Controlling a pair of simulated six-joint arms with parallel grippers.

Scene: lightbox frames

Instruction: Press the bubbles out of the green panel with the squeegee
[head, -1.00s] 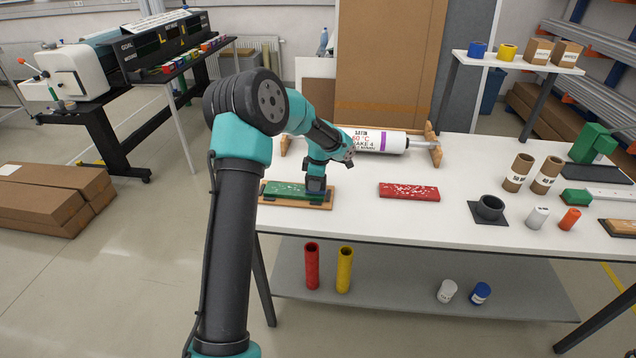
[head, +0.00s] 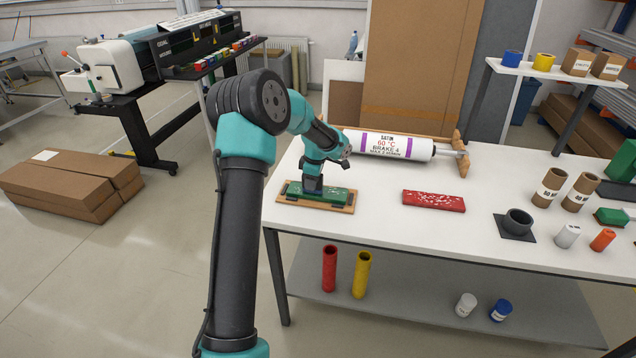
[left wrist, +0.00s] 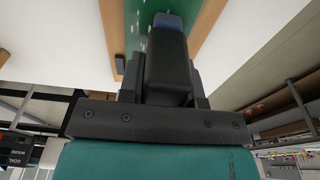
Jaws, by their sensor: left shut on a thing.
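The green panel (head: 335,196) lies on a wooden board (head: 291,201) at the table's left end, with pale bubble flecks showing on it. My left gripper (head: 312,178) points down over the panel's left-middle part and is shut on the squeegee (head: 312,187), a dark block. In the left wrist view the squeegee (left wrist: 168,60) sits between the fingers, its blue edge at the far end over the green panel (left wrist: 133,62). I cannot tell whether that edge touches the panel. My right gripper is not in view.
A red panel (head: 434,201) with white flecks lies to the right on the white table (head: 400,229). A large white roll (head: 388,144) rests in a wooden cradle behind. A dark ring holder (head: 516,223) and cardboard tubes (head: 549,187) stand further right. Table space around the red panel is clear.

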